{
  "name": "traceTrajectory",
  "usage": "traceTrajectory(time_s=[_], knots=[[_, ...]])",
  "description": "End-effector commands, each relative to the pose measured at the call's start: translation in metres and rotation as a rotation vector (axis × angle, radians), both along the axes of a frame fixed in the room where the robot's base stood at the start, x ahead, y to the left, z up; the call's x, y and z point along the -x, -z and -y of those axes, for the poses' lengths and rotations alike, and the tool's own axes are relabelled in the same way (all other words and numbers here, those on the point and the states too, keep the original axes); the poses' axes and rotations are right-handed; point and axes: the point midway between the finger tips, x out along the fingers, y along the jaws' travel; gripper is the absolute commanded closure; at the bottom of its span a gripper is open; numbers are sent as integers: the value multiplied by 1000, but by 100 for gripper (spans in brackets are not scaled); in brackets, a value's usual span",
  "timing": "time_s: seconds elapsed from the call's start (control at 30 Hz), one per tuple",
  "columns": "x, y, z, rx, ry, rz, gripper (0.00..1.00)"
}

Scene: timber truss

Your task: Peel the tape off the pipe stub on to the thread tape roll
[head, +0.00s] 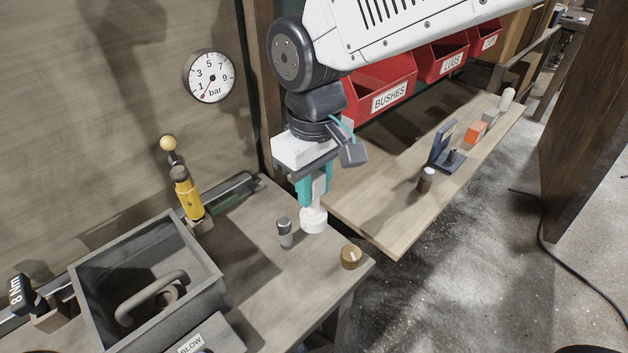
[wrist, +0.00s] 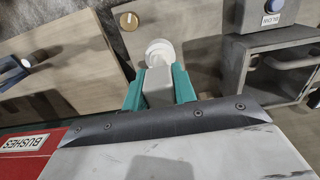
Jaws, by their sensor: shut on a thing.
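My gripper (head: 313,200), with teal fingers, points down over the near end of the bench. It is shut on a white round piece, which I take to be the thread tape roll (head: 314,221). In the wrist view the roll (wrist: 160,50) shows just beyond the fingertips, with a pale grey block between the fingers. The roll is at or just above the bench top; I cannot tell which. A small grey cylinder with a dark top, apparently the pipe stub (head: 285,234), stands upright just left of the roll, apart from it. I cannot make out tape on it.
A grey open box (head: 205,262) with a handle stands left, with a yellow tool (head: 187,195) behind. Red bins (head: 385,82) hang over the side shelf (head: 385,215), which carries several small items.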

Motion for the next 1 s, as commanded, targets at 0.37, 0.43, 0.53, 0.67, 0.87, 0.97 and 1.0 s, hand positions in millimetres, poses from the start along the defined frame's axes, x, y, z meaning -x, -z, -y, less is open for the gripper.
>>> traceTrajectory(time_s=[0.37,0.43,0.53,0.67,0.87,0.97,1.0], knots=[[0,27,1,2,0,-1,100],[1,34,1,2,1,-2,100],[0,44,1,2,1,-1,100],[0,57,1,2,1,-2,100],[0,77,1,2,1,-1,100],[0,84,1,1,1,-1,100],[0,86,1,1,1,-1,100]])
